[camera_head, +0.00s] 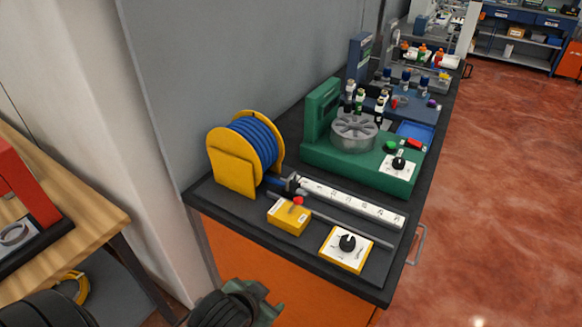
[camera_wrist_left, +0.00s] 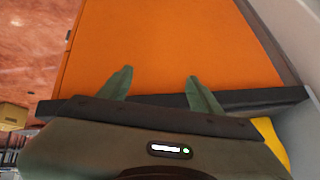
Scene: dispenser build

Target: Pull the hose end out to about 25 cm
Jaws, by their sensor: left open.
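A yellow reel (camera_head: 232,165) wound with blue hose (camera_head: 255,143) stands at the near left corner of the dark bench. The short free hose runs to a dark hose end (camera_head: 291,184) beside the reel, at the near end of a white marked scale (camera_head: 350,201). My left gripper (camera_head: 262,298) is low in front of the bench, below its top and apart from the hose. In the left wrist view its two green fingers (camera_wrist_left: 160,74) are spread and empty before the orange cabinet front. My right gripper is not seen.
A yellow box with a red knob (camera_head: 288,217) and a dial box (camera_head: 346,249) sit near the bench's front, with a thin rod (camera_head: 345,222) behind them. A green machine (camera_head: 365,165) stands beyond the scale. A wooden table (camera_head: 85,225) is at left.

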